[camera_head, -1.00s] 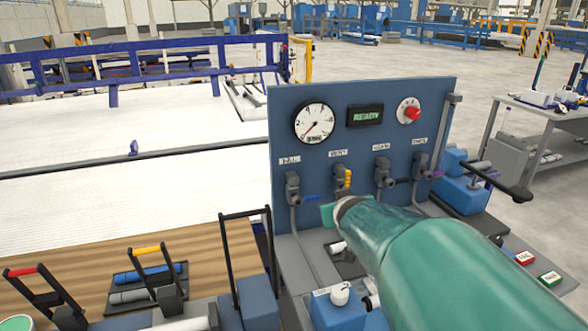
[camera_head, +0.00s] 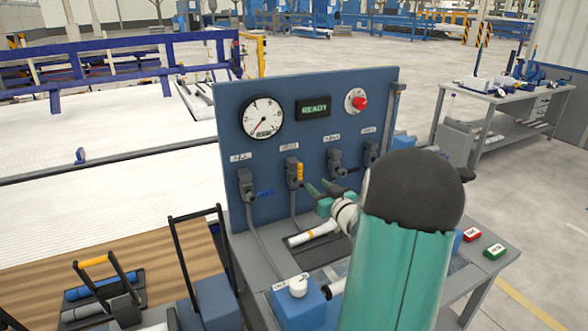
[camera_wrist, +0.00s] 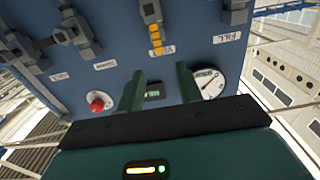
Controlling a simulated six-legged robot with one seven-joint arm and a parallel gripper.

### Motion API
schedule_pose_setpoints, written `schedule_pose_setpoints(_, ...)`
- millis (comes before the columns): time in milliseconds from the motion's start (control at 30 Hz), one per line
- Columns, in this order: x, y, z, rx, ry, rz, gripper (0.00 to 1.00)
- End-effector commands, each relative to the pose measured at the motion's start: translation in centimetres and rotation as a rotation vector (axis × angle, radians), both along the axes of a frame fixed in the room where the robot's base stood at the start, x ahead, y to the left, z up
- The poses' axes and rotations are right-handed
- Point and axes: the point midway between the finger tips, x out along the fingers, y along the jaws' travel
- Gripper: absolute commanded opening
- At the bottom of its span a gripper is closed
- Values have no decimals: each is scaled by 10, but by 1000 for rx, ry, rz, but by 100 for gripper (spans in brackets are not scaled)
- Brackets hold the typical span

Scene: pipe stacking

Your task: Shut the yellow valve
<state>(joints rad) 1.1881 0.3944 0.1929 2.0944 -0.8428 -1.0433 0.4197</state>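The yellow valve (camera_head: 298,173) is second from left in the row on the blue panel. Its yellow handle stands upright, in line with the label above it. The wrist view shows the panel inverted, with the yellow handle (camera_wrist: 155,38) ahead of my fingertips and pointing toward its label. My gripper (camera_head: 322,188) is just right of and slightly below the handle in the head view. In the wrist view my gripper (camera_wrist: 161,72) has its two dark green fingers spread apart with nothing between them. The handle appears beyond the tips; contact is not visible.
Above are a gauge (camera_head: 263,118), a READY display (camera_head: 313,108) and a red knob (camera_head: 358,101). A white pipe (camera_head: 312,233) lies on the bench below.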

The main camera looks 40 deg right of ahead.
Motion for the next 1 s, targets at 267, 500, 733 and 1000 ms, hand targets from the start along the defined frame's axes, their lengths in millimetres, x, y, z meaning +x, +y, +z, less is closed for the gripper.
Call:
schedule_pose_setpoints(267,47,-16,-1,1,0,-3,35)
schedule_pose_setpoints(500,93,-29,0,1,0,0,35)
schedule_pose_setpoints(733,121,-37,0,1,2,-1,35)
schedule_pose_setpoints(1000,125,-39,0,1,2,-1,35)
